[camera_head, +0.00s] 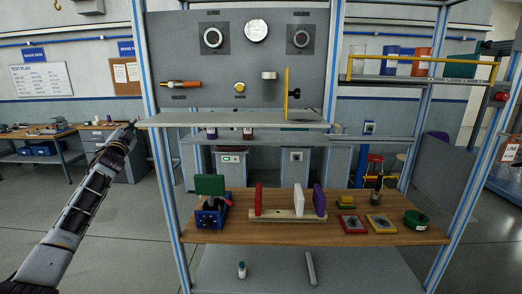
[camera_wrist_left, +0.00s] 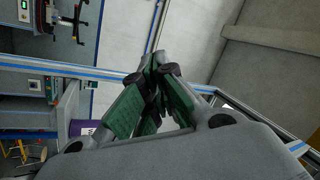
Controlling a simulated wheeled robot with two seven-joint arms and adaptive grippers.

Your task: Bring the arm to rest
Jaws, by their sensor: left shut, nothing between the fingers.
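My left arm comes in from the left in the head view, and its gripper (camera_head: 131,125) points up and away, just left of the rack's left post. In the left wrist view the gripper's fingers (camera_wrist_left: 155,68) meet at their tips, shut with nothing between them. The gripper touches nothing that I can see. My right gripper is in neither view.
A grey shelf (camera_head: 235,119) juts out close to the right of my left gripper. The blue-edged rack post (camera_head: 163,150) stands beside it. A wooden worktop (camera_head: 290,235) below holds a blue vise (camera_head: 211,216) and several small items. Open floor (camera_head: 125,225) lies to the left.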

